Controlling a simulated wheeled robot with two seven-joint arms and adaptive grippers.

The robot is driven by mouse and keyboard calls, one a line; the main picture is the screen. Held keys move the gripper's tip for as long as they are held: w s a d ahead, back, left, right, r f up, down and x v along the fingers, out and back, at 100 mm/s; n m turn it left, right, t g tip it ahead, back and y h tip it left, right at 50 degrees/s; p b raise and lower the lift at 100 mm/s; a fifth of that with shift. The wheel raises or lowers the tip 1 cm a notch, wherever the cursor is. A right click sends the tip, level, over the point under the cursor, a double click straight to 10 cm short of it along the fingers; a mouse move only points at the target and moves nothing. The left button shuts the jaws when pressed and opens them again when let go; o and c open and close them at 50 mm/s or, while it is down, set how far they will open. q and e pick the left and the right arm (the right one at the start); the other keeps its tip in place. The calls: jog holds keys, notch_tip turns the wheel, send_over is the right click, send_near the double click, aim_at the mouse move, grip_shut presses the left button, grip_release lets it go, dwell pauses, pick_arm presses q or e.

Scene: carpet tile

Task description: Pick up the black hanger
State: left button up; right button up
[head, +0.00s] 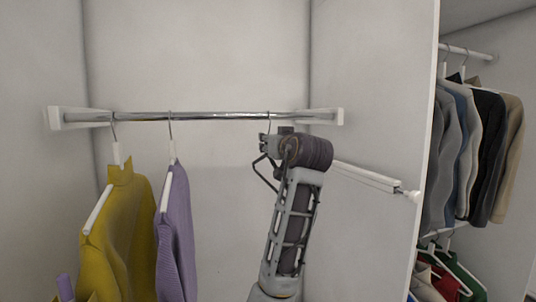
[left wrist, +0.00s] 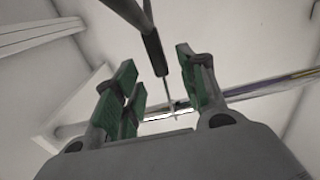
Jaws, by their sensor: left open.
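The black hanger (left wrist: 152,42) hangs by its thin metal hook from the chrome rod. In the left wrist view its dark neck and shoulders come in from the top, between and beyond the green-padded fingers of my left gripper (left wrist: 157,75). The fingers stand apart with a gap on each side of the hanger; none looks closed on it. In the head view my left gripper (head: 268,145) is raised just below the right part of the rod. The hook (head: 269,121) shows above it, and my arm hides most of the hanger. My right gripper is not in view.
The chrome rod (head: 205,116) spans the closet between white brackets. A mustard garment (head: 120,235) and a purple garment (head: 174,230) hang left of my arm. A white panel (head: 375,90) stands at right, with a white bar (head: 365,174) on it. More clothes (head: 485,140) hang beyond.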

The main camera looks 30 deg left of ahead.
pick_arm(q)
jog(key=shift+w+a+r, duration=0.25)
jog(key=shift+a+r, duration=0.05)
jog(key=shift+a, duration=0.1)
jog(key=shift+p+x, duration=0.45)
jog(key=shift+x, duration=0.7)
jog(key=shift+f, duration=0.15)
jog(key=shift+d, duration=0.1)
grip_shut()
